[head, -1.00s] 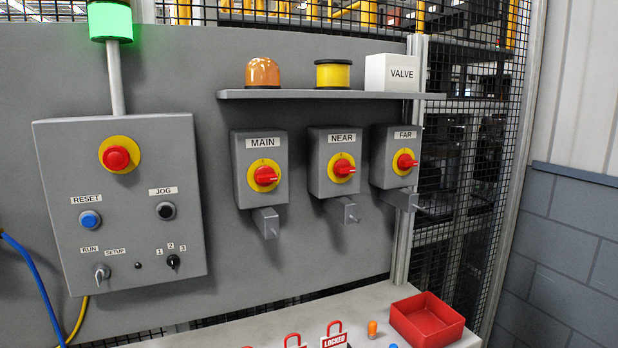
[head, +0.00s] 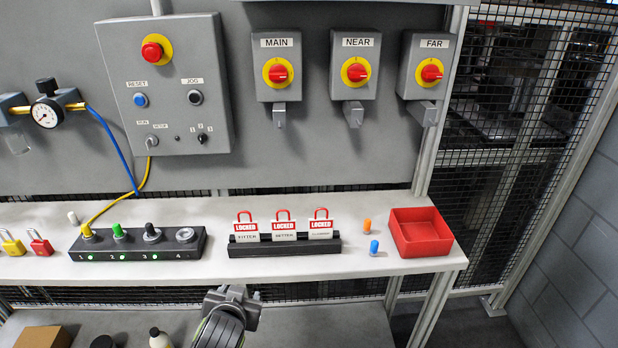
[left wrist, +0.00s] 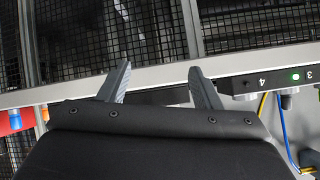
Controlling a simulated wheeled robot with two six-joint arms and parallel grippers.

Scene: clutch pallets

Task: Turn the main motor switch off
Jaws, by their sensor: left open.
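The main motor switch (head: 278,72) is a red rotary knob on a yellow round plate, on a grey box labelled MAIN in the head view. Its grip bar looks roughly horizontal; the plate's marks are too small to read. A grey metal bracket (head: 279,114) hangs below the box. My left gripper (head: 240,296) is low in the head view, in front of the white bench edge and well below the switch. In the left wrist view its two fingers (left wrist: 158,80) are apart with nothing between them. My right gripper is not in view.
Similar NEAR (head: 356,72) and FAR (head: 431,73) switches sit to the right. The bench (head: 360,210) carries a rack of LOCKED tags (head: 284,248), a numbered black block (head: 137,245), a red tray (head: 420,232) and small orange and blue pieces. A control box (head: 165,85) is left of MAIN.

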